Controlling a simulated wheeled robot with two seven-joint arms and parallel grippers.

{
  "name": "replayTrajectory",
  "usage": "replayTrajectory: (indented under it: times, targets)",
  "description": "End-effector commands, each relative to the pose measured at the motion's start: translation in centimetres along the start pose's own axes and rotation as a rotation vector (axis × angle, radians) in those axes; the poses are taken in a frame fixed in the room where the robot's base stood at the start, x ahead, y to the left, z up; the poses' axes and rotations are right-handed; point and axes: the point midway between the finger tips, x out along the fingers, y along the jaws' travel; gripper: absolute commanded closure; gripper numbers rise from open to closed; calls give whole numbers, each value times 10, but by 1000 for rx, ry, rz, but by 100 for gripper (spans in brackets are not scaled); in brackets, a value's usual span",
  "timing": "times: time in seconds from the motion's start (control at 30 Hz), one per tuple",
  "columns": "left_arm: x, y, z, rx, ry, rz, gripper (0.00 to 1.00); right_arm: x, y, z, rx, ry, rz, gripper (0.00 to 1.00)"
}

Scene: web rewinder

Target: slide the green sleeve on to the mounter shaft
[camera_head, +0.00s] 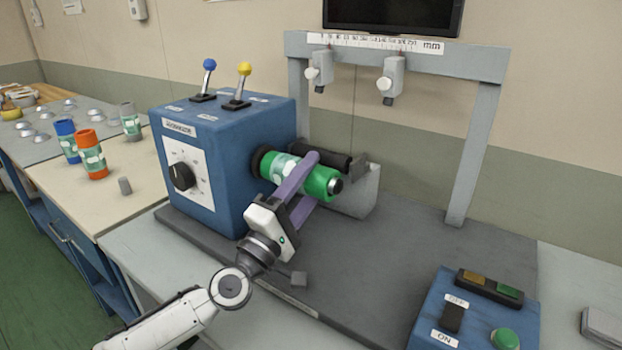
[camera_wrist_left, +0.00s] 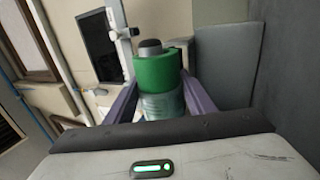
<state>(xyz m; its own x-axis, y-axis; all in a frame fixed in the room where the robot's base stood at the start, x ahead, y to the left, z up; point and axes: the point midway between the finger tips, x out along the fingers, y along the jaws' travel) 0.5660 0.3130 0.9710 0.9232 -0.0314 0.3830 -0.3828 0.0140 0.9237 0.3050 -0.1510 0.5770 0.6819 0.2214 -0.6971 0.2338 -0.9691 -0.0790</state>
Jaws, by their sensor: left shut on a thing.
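The green sleeve (camera_head: 320,183), with a pale label band, lies level in line with the blue mounter box (camera_head: 225,150). Its inner end is close to the black collar on the box's side. The grey tip of the mounter shaft (camera_head: 335,186) shows at the sleeve's outer end, so the sleeve is around the shaft. My left gripper (camera_head: 303,180) is shut on the sleeve, its purple fingers on either side. In the left wrist view the sleeve (camera_wrist_left: 160,68) sits between the fingers, with the grey shaft tip (camera_wrist_left: 150,47) beyond it. My right gripper is not in view.
A black roller (camera_head: 325,160) on a grey bracket lies just behind the sleeve. A grey gantry (camera_head: 470,150) with a ruler stands behind. A blue button box (camera_head: 475,315) is at front right. Blue (camera_head: 66,140), orange (camera_head: 91,155) and grey sleeves stand on the left bench.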

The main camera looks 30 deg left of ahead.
Motion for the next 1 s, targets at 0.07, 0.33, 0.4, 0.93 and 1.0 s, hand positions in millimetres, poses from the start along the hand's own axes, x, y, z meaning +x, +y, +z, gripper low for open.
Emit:
replayTrajectory:
  times: [0.07,0.33,0.4,0.93,1.0]
  targets:
    - [0,1,0,0,0,2,41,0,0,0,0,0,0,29]
    - [0,0,0,0,0,0,29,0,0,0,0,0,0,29]
    - [-1,-2,0,-2,-1,-4,29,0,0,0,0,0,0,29]
    - [-75,-4,0,0,-1,-5,29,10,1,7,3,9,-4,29]
    - [-84,-3,0,0,-1,-4,29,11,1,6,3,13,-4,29]
